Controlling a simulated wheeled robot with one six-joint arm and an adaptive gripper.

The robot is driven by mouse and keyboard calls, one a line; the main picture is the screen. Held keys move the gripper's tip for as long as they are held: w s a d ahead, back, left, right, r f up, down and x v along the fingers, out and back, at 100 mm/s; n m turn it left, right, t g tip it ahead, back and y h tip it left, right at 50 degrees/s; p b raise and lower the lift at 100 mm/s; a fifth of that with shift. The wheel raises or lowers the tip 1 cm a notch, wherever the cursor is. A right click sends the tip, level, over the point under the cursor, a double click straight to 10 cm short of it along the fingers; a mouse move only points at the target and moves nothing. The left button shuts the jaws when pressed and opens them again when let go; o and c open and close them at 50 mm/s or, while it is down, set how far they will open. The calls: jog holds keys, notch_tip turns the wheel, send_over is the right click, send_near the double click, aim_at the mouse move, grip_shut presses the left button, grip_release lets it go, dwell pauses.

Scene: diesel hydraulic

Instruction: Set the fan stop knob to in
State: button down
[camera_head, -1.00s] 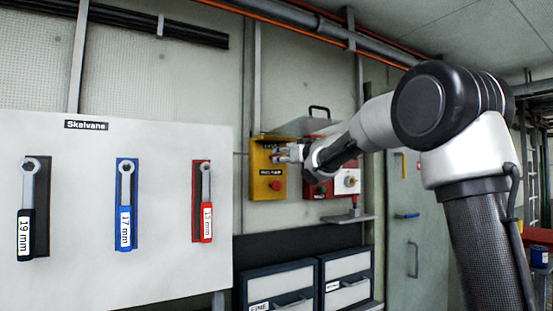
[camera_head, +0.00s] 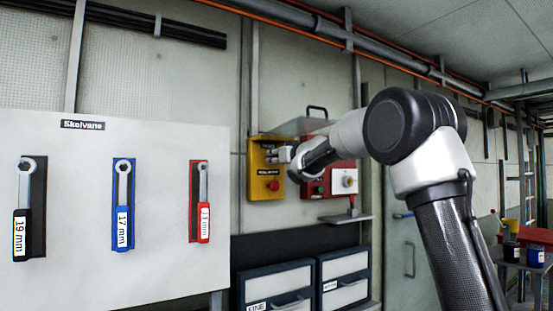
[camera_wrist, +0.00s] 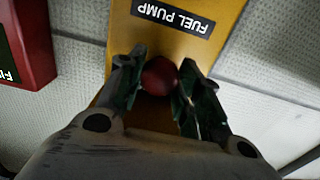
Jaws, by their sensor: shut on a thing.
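A yellow control box (camera_head: 265,191) hangs on the wall in the head view. It carries a black label, read as FUEL PUMP (camera_wrist: 172,16) upside down in the wrist view, and a red button (camera_head: 274,185) below that label. My gripper (camera_head: 275,155) is at the upper part of the box, above the label. In the wrist view my gripper (camera_wrist: 160,88) is shut on a round red knob (camera_wrist: 159,75), with one finger on each side. This appears to be the fan stop knob; its own label is too small or hidden to read.
A white board (camera_head: 80,270) with three wrenches is on the left.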

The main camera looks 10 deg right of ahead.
jog(key=shift+x, duration=0.9)
jog(key=c, duration=0.9)
grip_release()
jog(key=shift+c, duration=0.2)
jog(key=v, duration=1.2)
